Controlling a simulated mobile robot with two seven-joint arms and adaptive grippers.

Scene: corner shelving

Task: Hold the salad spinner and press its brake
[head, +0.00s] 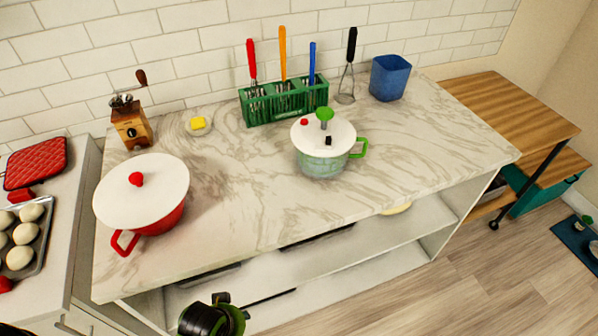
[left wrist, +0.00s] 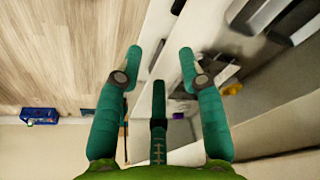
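The salad spinner (head: 322,162) stands upright on the marble counter, right of the middle in the head view. It has a clear greenish bowl, a white lid, a green knob on top and a green side handle. A small red button (head: 304,122) and a small black piece (head: 328,141) sit on the lid; I cannot tell which is the brake. My left gripper (left wrist: 161,54) shows in the left wrist view with its green fingers apart and nothing between them. A black and green part of my arm shows low in the head view, below the counter front, well away from the spinner. My right gripper is not seen.
A red pot with a white lid (head: 140,190) stands on the counter's left. Behind the spinner are a green utensil rack (head: 284,103) and a blue container (head: 390,78). A wooden grinder (head: 130,127) stands at back left. Open shelves lie below the counter. Counter around the spinner's front is clear.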

